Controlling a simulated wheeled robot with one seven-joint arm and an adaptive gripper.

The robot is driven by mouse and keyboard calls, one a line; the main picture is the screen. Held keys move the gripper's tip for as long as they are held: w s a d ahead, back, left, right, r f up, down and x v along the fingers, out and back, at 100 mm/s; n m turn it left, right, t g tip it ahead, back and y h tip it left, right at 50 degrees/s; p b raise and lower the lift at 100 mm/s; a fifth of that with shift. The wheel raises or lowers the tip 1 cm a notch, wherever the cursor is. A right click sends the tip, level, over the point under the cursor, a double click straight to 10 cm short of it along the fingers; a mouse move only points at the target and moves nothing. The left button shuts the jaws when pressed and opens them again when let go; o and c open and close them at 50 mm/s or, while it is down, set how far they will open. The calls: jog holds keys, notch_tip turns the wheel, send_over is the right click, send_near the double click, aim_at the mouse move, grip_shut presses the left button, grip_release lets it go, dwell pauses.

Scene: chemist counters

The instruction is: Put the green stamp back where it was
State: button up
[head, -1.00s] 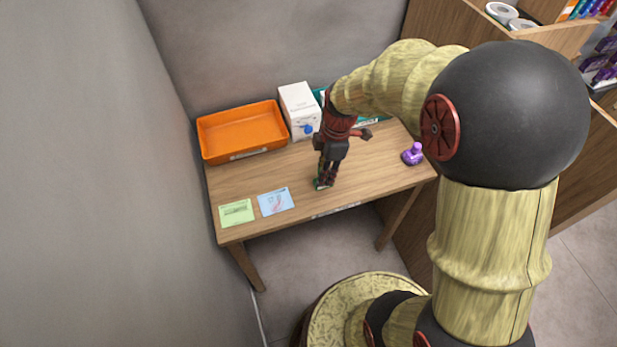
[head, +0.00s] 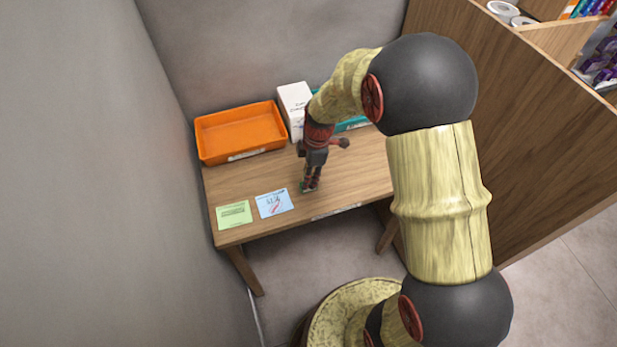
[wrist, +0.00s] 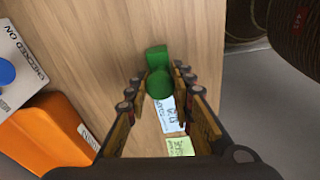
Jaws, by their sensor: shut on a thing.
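My gripper (head: 311,186) is shut on the green stamp (wrist: 157,72), whose round knob sits between the fingertips in the wrist view. In the head view only a sliver of green shows at the fingertips, low over the wooden table (head: 350,175). I cannot tell whether the stamp touches the table. The green card (head: 234,215) lies farther left.
An orange tray (head: 242,150) stands at the back left of the table. A white box (head: 294,103) stands beside it, with a teal item (head: 353,124) behind my arm. A wooden partition (head: 530,140) rises on the right.

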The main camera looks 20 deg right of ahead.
jog(key=shift+f, duration=0.2)
jog(key=o, duration=0.9)
jog(key=shift+r, duration=0.1)
jog(key=shift+r, duration=0.1)
jog(key=s+r+m+t+p, duration=0.1)
jog(key=s+r+m, duration=0.25)
jog(key=r, duration=0.85)
jog(key=s+r+m+t+p, duration=0.1)
jog(key=s+r+m+p, duration=0.2)
jog(key=r, duration=0.9)
jog(key=s+r+m+t, duration=0.1)
jog(key=s+r+m, duration=0.1)
jog(key=s, duration=0.3)
jog(key=s+r+m+t+h+b, duration=0.1)
jog(key=s+r+m, duration=0.1)
jog(key=s+m, duration=0.2)
jog(key=s+r+m+t, duration=0.1)
jog(key=s+r+m, duration=0.2)
jog(key=s, duration=0.3)
jog(key=shift+s+m, duration=0.3)
jog(key=shift+m, duration=0.15)
